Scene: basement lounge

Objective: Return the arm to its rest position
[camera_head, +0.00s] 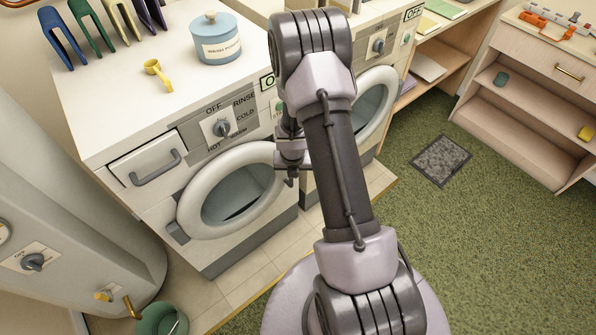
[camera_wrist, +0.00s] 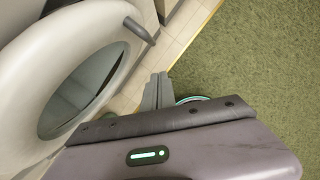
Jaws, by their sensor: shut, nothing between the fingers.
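My arm rises through the middle of the head view, bent at the elbow high up in front of the washing machines. My gripper (camera_head: 291,178) hangs small and partly hidden behind the arm, in front of the right edge of the left washer's round door (camera_head: 187,205). In the wrist view the fingers of my gripper (camera_wrist: 157,92) are together and empty, pointing over the floor. The washer door ring (camera_wrist: 113,20) fills the left of that view, apart from the fingers.
The left washer's top holds a blue canister (camera_head: 216,42), a yellow scoop (camera_head: 157,74) and several coloured pegs. A second washer's door (camera_head: 375,105) is behind my arm. Shelves (camera_head: 520,125) stand at right. A green bucket (camera_head: 162,318) is lower left.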

